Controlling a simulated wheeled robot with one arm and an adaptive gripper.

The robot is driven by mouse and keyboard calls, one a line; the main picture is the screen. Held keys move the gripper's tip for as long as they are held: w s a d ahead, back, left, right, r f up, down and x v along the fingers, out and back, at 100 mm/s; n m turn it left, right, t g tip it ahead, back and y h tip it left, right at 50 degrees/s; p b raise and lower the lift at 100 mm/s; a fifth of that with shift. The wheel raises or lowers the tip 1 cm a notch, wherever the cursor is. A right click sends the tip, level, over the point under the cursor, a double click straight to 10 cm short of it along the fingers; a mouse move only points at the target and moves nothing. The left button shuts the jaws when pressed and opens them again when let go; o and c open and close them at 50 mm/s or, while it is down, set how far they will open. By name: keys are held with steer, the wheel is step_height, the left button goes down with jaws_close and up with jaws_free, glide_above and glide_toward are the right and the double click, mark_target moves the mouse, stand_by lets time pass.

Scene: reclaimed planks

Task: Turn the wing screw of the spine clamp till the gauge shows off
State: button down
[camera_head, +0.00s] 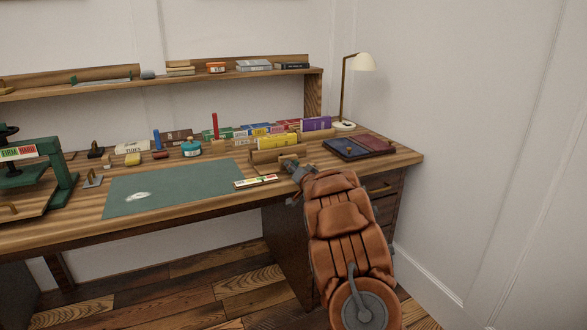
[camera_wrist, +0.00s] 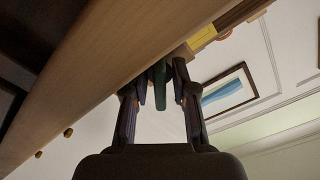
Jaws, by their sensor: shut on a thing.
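The spine clamp (camera_head: 277,155) is a wooden piece near the desk's front edge, right of the green mat. A pale gauge strip (camera_head: 256,181) with coloured bands lies at its front left; its reading is too small to tell. My gripper (camera_head: 293,168) is at the clamp's front, with its fingers largely hidden by my arm in the head view. In the wrist view my gripper (camera_wrist: 160,78) is shut on a narrow dark green piece (camera_wrist: 160,88), which looks like the wing screw. Its turn angle cannot be told.
The desk edge (camera_wrist: 100,65) runs close beside the fingers. A green mat (camera_head: 165,188) lies left, and a green press (camera_head: 62,180) stands far left. Books (camera_head: 280,142) line the back. A dark folder (camera_head: 358,146) and a lamp (camera_head: 361,62) are to the right.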

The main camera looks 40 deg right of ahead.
steer(key=n, duration=0.4)
steer(key=shift+d+n, duration=0.1)
steer(key=shift+n, duration=0.2)
steer(key=n, duration=0.3)
steer(key=shift+f+n+b, duration=0.1)
steer(key=shift+n+b, duration=0.25)
steer(key=shift+n, duration=0.05)
steer(key=n+b, duration=0.2)
steer(key=n, duration=0.2)
steer(key=shift+s+f, duration=0.1)
steer(key=n+b, duration=0.3)
steer(key=n, duration=0.2)
steer(key=shift+d, duration=0.1)
steer(key=n+b, duration=0.3)
steer(key=n, duration=0.1)
steer(key=shift+n+b, duration=0.3)
steer(key=shift+b, duration=0.1)
steer(key=n+b, duration=0.4)
steer(key=n, duration=0.1)
steer(key=n+b, duration=0.4)
steer(key=n, duration=0.1)
steer(key=shift+n, duration=0.4)
steer(key=shift+r+n+b, duration=0.3)
steer(key=shift+n+b, duration=0.9)
steer(key=shift+n, duration=0.2)
